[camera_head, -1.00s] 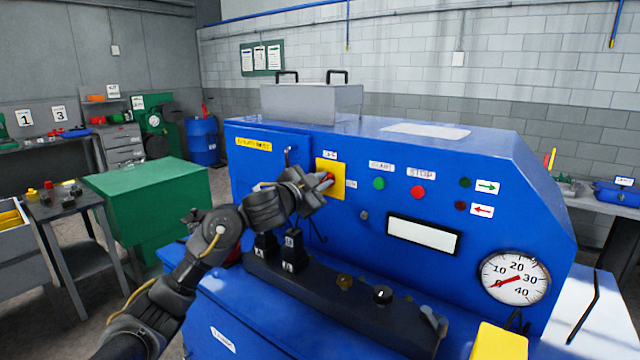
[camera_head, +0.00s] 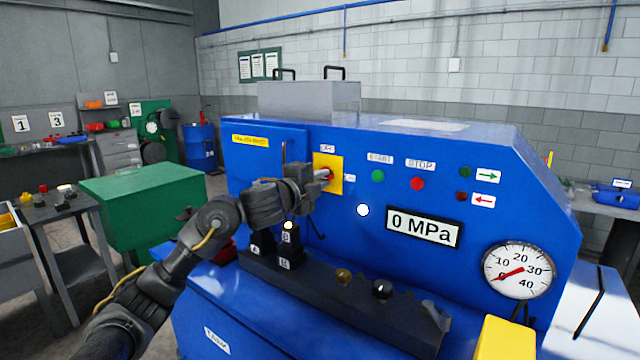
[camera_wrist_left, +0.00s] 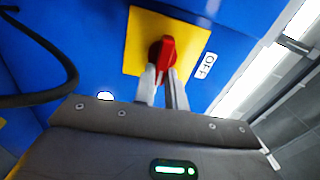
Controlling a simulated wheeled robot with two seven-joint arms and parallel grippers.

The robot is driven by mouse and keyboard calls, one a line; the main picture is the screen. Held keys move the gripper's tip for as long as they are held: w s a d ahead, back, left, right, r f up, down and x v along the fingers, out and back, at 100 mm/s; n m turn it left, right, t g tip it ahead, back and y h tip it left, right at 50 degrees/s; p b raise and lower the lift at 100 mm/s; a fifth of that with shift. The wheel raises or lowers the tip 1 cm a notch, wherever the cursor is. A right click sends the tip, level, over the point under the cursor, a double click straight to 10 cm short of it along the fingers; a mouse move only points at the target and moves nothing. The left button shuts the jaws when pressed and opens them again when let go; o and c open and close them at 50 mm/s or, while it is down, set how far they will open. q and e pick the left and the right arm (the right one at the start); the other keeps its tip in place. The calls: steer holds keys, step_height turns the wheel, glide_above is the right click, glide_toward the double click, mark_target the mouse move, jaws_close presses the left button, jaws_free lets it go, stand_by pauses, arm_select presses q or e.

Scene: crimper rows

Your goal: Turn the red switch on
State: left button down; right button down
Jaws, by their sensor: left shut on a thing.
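The red switch (camera_wrist_left: 162,52) sits on a yellow plate (camera_head: 335,164) on the front of the blue machine (camera_head: 255,165). In the left wrist view my left gripper (camera_wrist_left: 163,77) is shut on the switch's red handle, one finger on each side. In the head view the left gripper (camera_head: 322,177) reaches the yellow plate and hides much of the switch. The display (camera_head: 424,227) reads "0 MPa", and a white lamp (camera_head: 363,210) beside it is lit. My right gripper is not in view.
Green (camera_head: 378,176) and red (camera_head: 417,183) buttons lie right of the plate. A pressure gauge (camera_head: 518,270) is at the lower right. A green cabinet (camera_head: 150,190) stands at left.

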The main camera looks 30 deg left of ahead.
arm_select(q)
steer(key=shift+m, duration=0.4)
steer(key=c, duration=1.4)
jaws_free()
steer(key=shift+f, duration=0.1)
steer(key=shift+c, duration=0.2)
steer(key=s+a, duration=0.1)
steer(key=s, duration=0.9)
steer(key=shift+s+a, duration=0.3)
steer(key=shift+s, duration=0.1)
